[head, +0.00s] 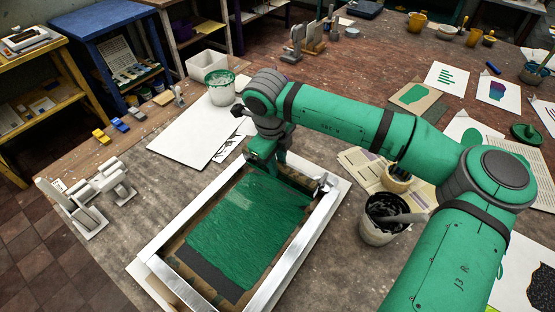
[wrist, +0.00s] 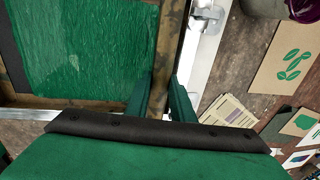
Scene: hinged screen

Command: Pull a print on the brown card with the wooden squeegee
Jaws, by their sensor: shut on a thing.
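The hinged screen (head: 313,232) lies on the table in its pale metal frame, with green ink spread across most of its mesh (head: 240,222). The inked mesh also shows in the wrist view (wrist: 80,45). My gripper (head: 268,166) is at the far left corner, low inside the frame. In the wrist view its two green fingers (wrist: 164,95) close on a narrow brown strip, which I take for the wooden squeegee (wrist: 168,50), lying along the far rail. In the head view the squeegee (head: 294,179) is partly behind my gripper. No card shows under the inked mesh.
A metal clamp (head: 325,183) stands at the far right corner. A dark ink pot (head: 378,232) is right of the screen and a green-smeared tub (head: 219,88) beyond it. A brown card with a green print (head: 416,97) lies far right.

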